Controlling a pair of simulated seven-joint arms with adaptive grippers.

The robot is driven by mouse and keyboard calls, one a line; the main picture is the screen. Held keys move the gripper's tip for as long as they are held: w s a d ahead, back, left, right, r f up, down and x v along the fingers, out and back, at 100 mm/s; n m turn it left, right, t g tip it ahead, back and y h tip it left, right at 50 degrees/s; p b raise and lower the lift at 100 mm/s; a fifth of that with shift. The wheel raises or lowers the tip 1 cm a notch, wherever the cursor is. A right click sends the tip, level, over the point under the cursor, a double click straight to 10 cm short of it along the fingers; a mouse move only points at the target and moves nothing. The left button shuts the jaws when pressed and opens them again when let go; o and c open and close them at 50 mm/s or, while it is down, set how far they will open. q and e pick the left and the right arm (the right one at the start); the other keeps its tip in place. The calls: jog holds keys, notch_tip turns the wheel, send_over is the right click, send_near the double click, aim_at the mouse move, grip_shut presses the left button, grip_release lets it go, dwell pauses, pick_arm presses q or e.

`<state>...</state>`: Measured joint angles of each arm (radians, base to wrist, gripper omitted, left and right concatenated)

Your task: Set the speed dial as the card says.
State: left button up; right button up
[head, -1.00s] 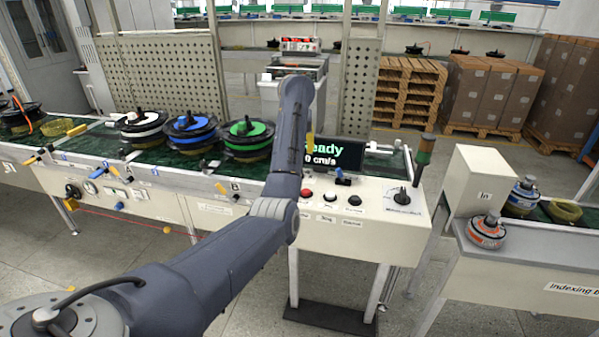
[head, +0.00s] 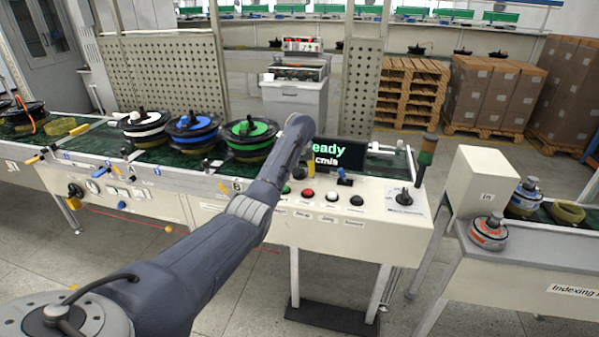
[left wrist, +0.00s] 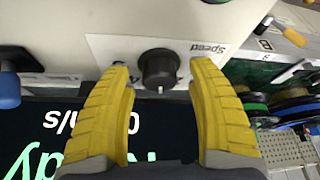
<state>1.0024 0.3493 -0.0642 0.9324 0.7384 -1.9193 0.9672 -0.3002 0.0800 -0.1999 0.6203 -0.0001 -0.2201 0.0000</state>
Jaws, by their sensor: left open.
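The speed dial (left wrist: 158,68) is a black round knob on a pale plate printed "Speed", seen in the left wrist view. A white mark shows on its edge on the display's side. My left gripper (left wrist: 160,72) is open, with one yellow finger on each side of the dial and gaps between. The display (head: 341,154) shows green "Ready" and a white "cm/s" line, partly covered by my arm; the wrist view shows a 0 there. I cannot make out the card. My right gripper is not in view.
The cream control panel (head: 370,228) also carries a red button (head: 308,194), black buttons, a blue-handled switch (head: 344,181) and another black knob (head: 404,197). A signal post (head: 424,160) stands at its right. Motors with green (head: 249,130), blue and white rings sit on the conveyor at left.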

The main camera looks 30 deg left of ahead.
pick_arm(q)
jog(key=shift+a+f, duration=0.1)
jog(key=shift+f, duration=0.1)
grip_shut()
dwell(0.6)
